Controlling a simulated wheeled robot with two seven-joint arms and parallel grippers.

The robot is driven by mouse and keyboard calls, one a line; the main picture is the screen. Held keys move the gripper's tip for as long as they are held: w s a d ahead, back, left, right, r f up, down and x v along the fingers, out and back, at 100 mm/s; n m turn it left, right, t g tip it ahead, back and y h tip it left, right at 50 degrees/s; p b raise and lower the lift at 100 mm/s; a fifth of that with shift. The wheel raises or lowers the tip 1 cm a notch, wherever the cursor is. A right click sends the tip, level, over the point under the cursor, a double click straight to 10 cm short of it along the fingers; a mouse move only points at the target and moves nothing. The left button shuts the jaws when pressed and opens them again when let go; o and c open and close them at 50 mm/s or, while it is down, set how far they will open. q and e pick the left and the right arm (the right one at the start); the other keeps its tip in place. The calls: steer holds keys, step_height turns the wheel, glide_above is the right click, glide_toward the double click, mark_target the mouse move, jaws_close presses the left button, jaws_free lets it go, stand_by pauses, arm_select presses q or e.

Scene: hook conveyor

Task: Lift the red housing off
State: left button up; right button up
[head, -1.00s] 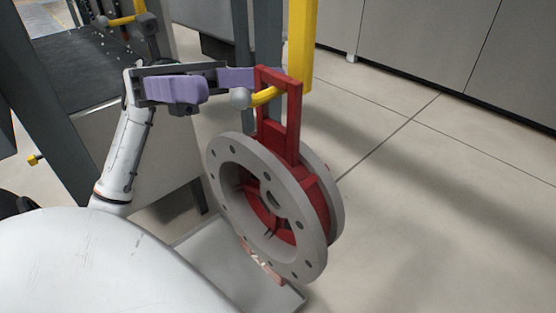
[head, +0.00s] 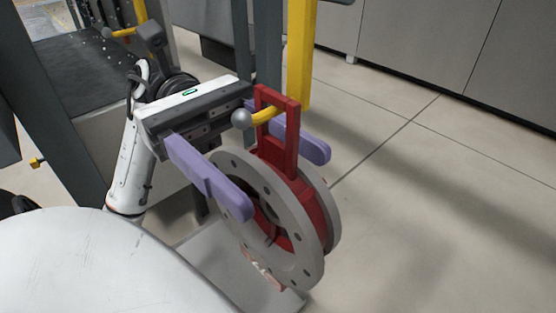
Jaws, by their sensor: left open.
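The red housing (head: 290,145) hangs by its rectangular red loop from a yellow hook (head: 263,116) with a grey ball end. Its round body has grey flanges (head: 303,243) with bolt holes on both sides. My left gripper (head: 280,180) is open, with its two purple fingers spread on either side of the housing. The near finger lies in front of the near grey flange, and the far finger shows behind the red loop. I cannot tell whether the fingers touch it. My right gripper is not in view.
A yellow vertical bar (head: 301,50) and dark grey posts (head: 268,45) stand behind the hook. A grey tray (head: 215,265) lies below the housing. Another yellow hook (head: 122,32) is at the upper left. The floor at the right is clear.

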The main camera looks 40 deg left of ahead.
arm_select(q)
steer(key=shift+d, duration=0.55)
jaws_close()
steer(key=shift+r, duration=0.1)
steer(key=shift+r, duration=0.1)
